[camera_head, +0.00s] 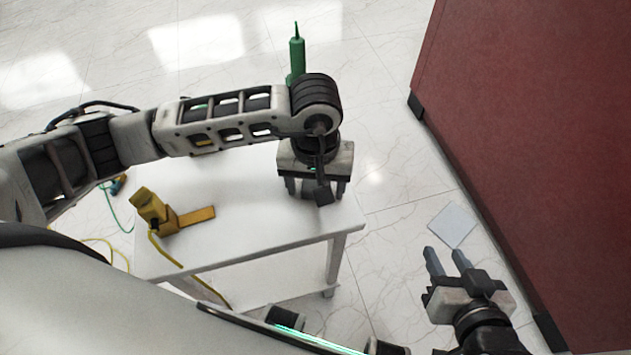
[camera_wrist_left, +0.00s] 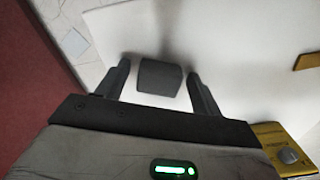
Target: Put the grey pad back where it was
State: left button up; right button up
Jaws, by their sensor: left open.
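A dark grey block (camera_wrist_left: 160,77), perhaps the grey pad, is on the white table between the fingers of my left gripper (camera_wrist_left: 158,69). The fingers are open, with a gap on each side of the block. In the head view my left gripper (camera_head: 315,194) points down over the right part of the table, and its own parts hide the block. A thin pale grey square (camera_head: 452,225) lies on the floor right of the table. My right gripper (camera_head: 445,251) is open and empty, just in front of that square in the picture.
The white table (camera_head: 255,218) holds a yellow tool (camera_head: 155,212) with a cable, left of my left gripper. A green bottle-like thing (camera_head: 297,55) stands behind my left arm. A large dark red wall or cabinet (camera_head: 540,130) fills the right side. The table's front middle is clear.

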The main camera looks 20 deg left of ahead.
pick_arm(q)
jog(key=shift+r, duration=0.1)
notch_tip(320, 180, up, 12)
dwell(0.5)
jog(key=shift+s, duration=0.1)
